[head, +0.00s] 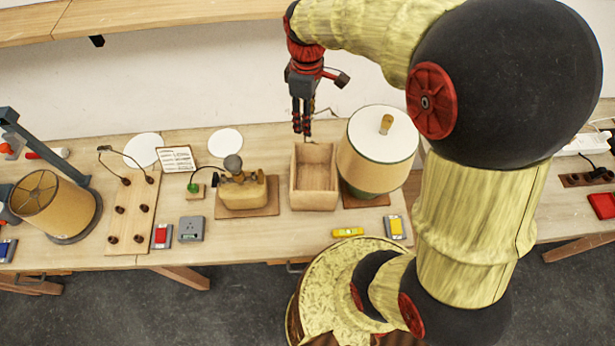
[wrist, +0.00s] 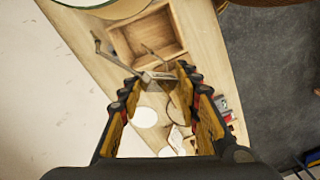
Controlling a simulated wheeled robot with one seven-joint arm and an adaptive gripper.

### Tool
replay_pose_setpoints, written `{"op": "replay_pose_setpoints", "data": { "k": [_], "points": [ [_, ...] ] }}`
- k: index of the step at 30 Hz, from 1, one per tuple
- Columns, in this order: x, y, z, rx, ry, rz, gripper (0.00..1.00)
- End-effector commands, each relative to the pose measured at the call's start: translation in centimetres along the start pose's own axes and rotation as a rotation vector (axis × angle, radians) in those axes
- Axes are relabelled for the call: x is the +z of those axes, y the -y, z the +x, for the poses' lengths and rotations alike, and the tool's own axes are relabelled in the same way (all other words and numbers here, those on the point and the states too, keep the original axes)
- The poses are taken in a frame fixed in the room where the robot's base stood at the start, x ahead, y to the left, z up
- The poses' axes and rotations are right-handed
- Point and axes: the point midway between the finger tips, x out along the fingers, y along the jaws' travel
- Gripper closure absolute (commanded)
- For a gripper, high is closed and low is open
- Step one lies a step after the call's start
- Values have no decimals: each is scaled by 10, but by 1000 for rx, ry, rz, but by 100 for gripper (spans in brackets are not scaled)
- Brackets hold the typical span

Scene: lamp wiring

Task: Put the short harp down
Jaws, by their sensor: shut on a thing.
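My gripper (head: 302,129) is shut on the short harp (wrist: 152,75), a thin bent grey metal wire piece. In the wrist view the harp lies between the fingertips, with its wire ends reaching up and left. In the head view only thin bits of the harp (head: 323,112) show beside the fingers. My gripper is above the back edge of an open wooden box (head: 315,206), apart from the bench. A peg board (head: 130,215) on the left carries another bent wire piece (head: 108,149) at its far end.
A cream lamp shade (head: 376,155) stands close to the right of the box. A lamp base (head: 242,192) stands to its left. A yellow level (head: 347,232) lies in front. White discs (head: 225,141) and a note card (head: 175,159) are at the back left. The box looks empty.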

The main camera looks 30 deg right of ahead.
Motion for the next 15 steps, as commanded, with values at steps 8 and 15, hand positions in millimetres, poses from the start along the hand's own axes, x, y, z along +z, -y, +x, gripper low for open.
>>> {"op": "replay_pose_setpoints", "data": {
  "k": [8, 15],
  "points": [
    [0, -1, 58, -1, 1, 0, 100],
    [0, -1, 93, 1, -1, 0, 100]
  ]
}}
